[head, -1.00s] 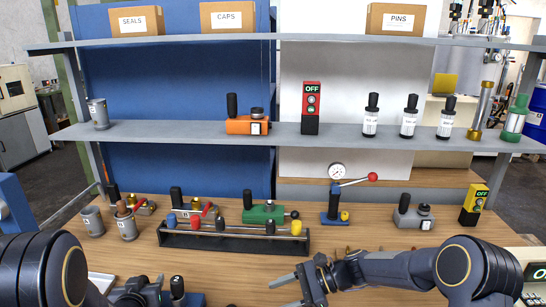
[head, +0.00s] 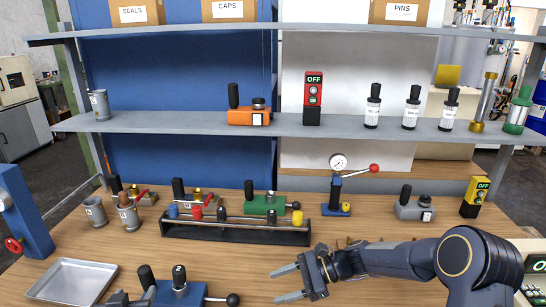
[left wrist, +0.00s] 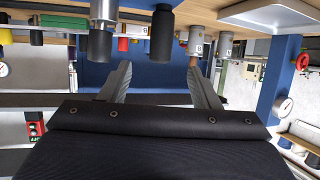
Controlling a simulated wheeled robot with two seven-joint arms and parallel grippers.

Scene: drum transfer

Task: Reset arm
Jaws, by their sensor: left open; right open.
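My right gripper (head: 296,281) is in the head view at the front middle of the wooden table (head: 340,240). Its fingers are apart and empty, pointing left.
A metal tray (head: 73,282) lies at the front left. A black rack (head: 235,235) with coloured knobs stands mid-table. A gauge press with a red-tipped lever (head: 337,195) and a yellow switch box (head: 475,197) stand behind my right arm. A grey shelf (head: 340,127) spans the back.

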